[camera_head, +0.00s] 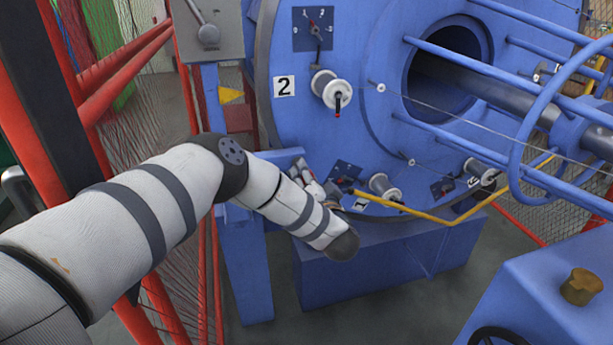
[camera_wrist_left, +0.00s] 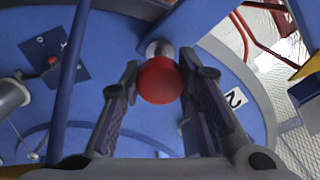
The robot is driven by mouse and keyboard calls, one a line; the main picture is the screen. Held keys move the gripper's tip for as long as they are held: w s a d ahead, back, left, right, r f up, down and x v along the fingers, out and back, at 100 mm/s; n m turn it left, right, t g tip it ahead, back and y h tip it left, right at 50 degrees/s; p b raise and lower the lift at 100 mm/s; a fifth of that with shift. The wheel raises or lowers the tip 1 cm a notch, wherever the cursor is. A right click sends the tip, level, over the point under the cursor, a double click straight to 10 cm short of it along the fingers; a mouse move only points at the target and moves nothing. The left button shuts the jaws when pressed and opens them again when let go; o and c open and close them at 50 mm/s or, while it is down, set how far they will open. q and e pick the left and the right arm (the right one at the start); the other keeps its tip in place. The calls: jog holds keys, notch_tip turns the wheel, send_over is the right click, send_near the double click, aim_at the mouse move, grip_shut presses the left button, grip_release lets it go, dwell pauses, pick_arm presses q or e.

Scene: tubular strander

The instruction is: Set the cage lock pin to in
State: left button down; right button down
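The cage lock pin appears to be the red ball knob (camera_wrist_left: 158,80) on a short grey stem in the left wrist view. The stem meets the blue machine just beyond it. My left gripper (camera_wrist_left: 159,74) has one finger on each side of the knob, and both seem to touch it. In the head view my left gripper (camera_head: 322,188) is low at the machine's front, partly hidden by my own forearm, and the knob cannot be made out there. How far in the pin sits cannot be told. My right gripper is not in view.
A bent yellow bar (camera_head: 430,215) runs close right of my left gripper. Red fence posts (camera_head: 120,75) stand left. A blue cabinet (camera_head: 545,290) is at lower right.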

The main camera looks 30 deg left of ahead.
pick_arm(q)
jog(key=shift+f+b+x, duration=0.2)
jog(key=shift+b+x, duration=0.3)
jog(key=shift+x, duration=0.9)
jog(key=shift+w+a+r, duration=0.15)
jog(key=shift+a+r, duration=0.1)
jog(key=shift+r, duration=0.1)
jog(key=c, duration=1.2)
grip_release()
jog(key=shift+w+f, duration=0.1)
jog(key=shift+d, duration=0.1)
jog(key=v, duration=1.2)
